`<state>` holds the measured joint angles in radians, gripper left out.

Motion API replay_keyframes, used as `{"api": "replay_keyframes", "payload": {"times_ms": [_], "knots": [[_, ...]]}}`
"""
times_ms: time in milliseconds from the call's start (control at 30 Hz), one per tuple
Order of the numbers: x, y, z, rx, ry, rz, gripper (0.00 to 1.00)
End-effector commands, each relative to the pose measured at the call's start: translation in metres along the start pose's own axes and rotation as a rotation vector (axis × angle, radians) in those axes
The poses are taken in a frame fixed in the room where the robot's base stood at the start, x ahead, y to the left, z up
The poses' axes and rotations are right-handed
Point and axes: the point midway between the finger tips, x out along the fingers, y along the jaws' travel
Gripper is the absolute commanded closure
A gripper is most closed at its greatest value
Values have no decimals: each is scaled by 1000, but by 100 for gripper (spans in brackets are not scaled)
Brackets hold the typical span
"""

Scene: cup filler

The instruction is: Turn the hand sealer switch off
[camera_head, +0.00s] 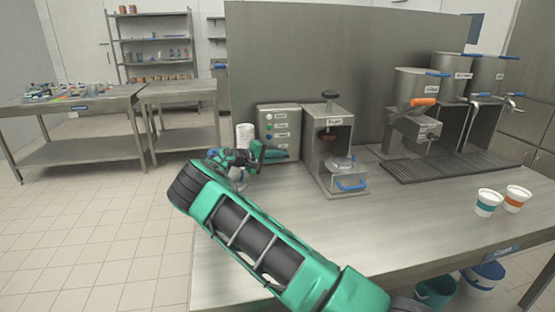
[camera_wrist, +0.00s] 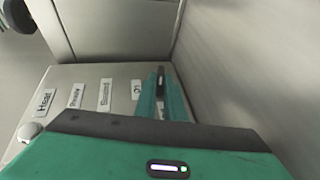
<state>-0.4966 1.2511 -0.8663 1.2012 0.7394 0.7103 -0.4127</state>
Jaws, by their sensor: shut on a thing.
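The hand sealer's grey control box (camera_head: 279,120) stands on the steel table, with a column of lamps and labels on its front. In the wrist view, its face (camera_wrist: 88,76) shows labels such as Heat, Ready, Sealed and On. My gripper (camera_head: 283,155) is at the lower part of this face. In the wrist view, my gripper (camera_wrist: 164,88) is shut on the small dark switch (camera_wrist: 161,79) beside the On label. The fingers hide most of the switch, so I cannot tell its position. The hand sealer (camera_head: 340,140) stands just right of the box.
A white cup stack (camera_head: 244,136) stands left of the box. Two cups (camera_head: 488,202) stand at the table's right side. Dispensers (camera_head: 416,100) stand over a dark drip grate (camera_head: 450,166). The table front is mostly clear under my arm. Buckets (camera_head: 435,291) sit below.

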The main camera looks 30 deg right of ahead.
Motion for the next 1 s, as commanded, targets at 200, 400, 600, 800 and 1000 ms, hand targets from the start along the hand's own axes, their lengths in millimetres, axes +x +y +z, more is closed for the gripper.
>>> {"api": "replay_keyframes", "payload": {"times_ms": [200,400,600,800,1000], "knots": [[-4,-7,-2,-8,5,-11,100],[-2,-5,-1,-5,3,-8,72],[-2,-2,-1,-3,2,-5,72],[-6,16,-4,-1,3,-7,72],[-34,43,-6,-1,8,-5,72]]}}
